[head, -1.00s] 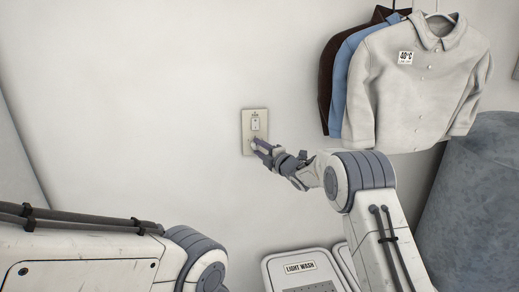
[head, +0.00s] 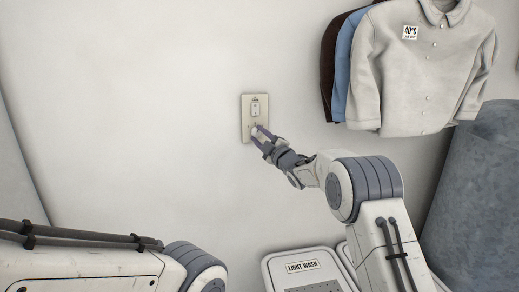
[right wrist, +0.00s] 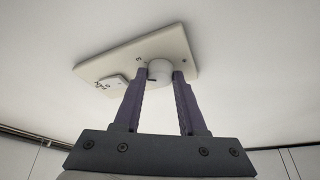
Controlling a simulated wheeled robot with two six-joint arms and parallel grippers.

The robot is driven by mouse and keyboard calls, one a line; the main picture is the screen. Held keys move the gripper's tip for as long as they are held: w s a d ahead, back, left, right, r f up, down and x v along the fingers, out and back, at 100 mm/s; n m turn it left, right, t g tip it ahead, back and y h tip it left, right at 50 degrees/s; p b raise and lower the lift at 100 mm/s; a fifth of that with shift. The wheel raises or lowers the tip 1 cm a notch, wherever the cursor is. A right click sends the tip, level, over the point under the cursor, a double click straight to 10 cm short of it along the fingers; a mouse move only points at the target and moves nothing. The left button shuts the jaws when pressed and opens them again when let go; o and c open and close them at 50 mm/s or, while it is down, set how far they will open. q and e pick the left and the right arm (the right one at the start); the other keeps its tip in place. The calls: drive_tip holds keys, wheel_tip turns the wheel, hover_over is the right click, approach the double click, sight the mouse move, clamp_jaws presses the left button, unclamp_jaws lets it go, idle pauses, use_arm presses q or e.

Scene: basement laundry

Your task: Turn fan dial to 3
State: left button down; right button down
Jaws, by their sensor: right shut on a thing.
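The fan control plate (head: 247,120) is a beige wall plate with a small switch (head: 255,107) at its top and a round white dial (head: 255,131) below. In the right wrist view the plate (right wrist: 120,60) shows close up, with the dial (right wrist: 160,70) between the purple fingers. My right gripper (head: 261,136) is shut on the dial, one finger on each side; it also shows in the right wrist view (right wrist: 161,76). The dial's numbers and setting are too small to read. My left arm comes in at the lower left; its gripper is out of view.
Several shirts (head: 410,75) hang on the wall at the upper right. A large grey-blue cylinder (head: 475,190) stands at the right. A bin lid labelled "LIGHT WASH" (head: 285,283) is below. The wall left of the plate is bare.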

drive_tip(key=m+b, duration=0.1)
drive_tip(key=f+m+t+b, duration=0.1)
drive_tip(key=b, duration=0.1)
drive_tip(key=shift+a+m, duration=0.1)
drive_tip(key=shift+m, duration=0.3)
use_arm(q)
wheel_tip(320, 180, down, 6)
drive_tip(key=b, duration=0.2)
drive_tip(key=shift+f, duration=0.2)
use_arm(e)
drive_tip(key=shift+r+m+t+h, duration=0.2)
drive_tip(key=shift+m+t+h, duration=0.3)
drive_tip(key=shift+m, duration=0.7)
drive_tip(key=shift+c, duration=2.4)
unclamp_jaws()
drive_tip(key=shift+r, duration=0.1)
